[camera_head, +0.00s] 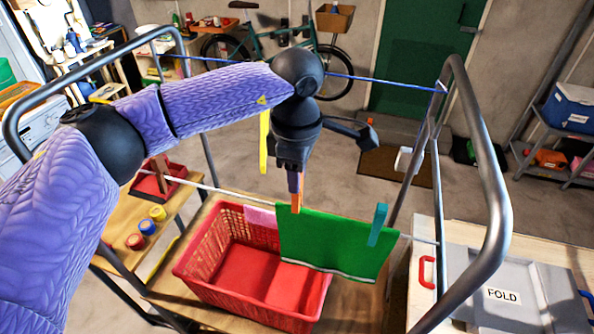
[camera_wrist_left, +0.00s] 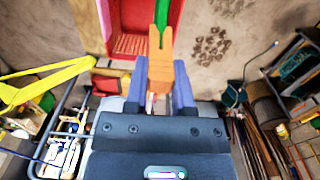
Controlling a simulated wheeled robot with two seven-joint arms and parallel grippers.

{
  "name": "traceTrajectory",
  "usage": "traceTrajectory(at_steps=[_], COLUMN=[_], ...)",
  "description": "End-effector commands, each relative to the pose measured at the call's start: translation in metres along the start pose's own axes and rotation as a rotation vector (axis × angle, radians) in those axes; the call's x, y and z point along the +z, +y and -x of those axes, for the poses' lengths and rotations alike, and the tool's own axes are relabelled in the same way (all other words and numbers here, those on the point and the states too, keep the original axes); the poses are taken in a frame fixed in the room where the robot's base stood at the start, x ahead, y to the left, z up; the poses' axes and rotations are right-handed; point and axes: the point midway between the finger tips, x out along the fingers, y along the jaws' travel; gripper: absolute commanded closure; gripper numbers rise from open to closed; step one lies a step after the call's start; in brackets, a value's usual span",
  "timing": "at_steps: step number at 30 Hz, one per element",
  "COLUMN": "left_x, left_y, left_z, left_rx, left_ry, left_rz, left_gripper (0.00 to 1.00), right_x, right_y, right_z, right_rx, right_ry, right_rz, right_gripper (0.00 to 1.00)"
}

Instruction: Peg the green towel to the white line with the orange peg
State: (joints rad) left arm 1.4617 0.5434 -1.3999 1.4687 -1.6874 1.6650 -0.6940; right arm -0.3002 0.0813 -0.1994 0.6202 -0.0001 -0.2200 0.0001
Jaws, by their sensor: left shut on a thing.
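The green towel (camera_head: 335,245) hangs over the white line (camera_head: 222,189) above the red basket. A teal peg (camera_head: 378,224) sits on the towel's top edge near its right end. My left gripper (camera_head: 295,182) is above the towel's top left corner, pointing down, and shut on the orange peg (camera_head: 296,203). The peg's lower end overlaps the towel's corner at the line. In the left wrist view, the orange peg (camera_wrist_left: 159,45) is between the purple fingers, with a thin green strip of towel (camera_wrist_left: 160,14) at its tip. I cannot tell whether the peg grips the line. My right gripper is out of view.
The red basket (camera_head: 207,239) stands below on a wooden shelf, with a pink cloth (camera_head: 261,216) behind the towel. A grey rack frame (camera_head: 489,190) bounds the right. A blue line (camera_head: 385,82) runs behind my arm. A yellow strip (camera_head: 264,142) hangs left of my gripper.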

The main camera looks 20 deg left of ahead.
Motion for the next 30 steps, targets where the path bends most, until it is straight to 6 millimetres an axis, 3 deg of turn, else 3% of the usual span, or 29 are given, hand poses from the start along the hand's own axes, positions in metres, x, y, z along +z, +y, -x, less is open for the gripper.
traceTrajectory(at_steps=[26, 27, 30], left_x=[0.0, 0.0, 0.0], left_y=[-0.001, -0.001, -0.001], left_z=[-0.047, -0.044, -0.043], left_rx=[-0.002, -0.002, -0.002], left_ry=[0.0, 0.001, 0.0], left_rz=[0.0, 0.0, 0.0], left_gripper=[1.0, 0.61, 0.4], right_x=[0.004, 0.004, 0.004], right_y=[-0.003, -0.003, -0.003], right_z=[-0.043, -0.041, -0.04], right_rx=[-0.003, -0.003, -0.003], right_ry=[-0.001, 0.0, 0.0], right_rz=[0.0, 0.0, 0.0], right_gripper=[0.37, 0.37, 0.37])
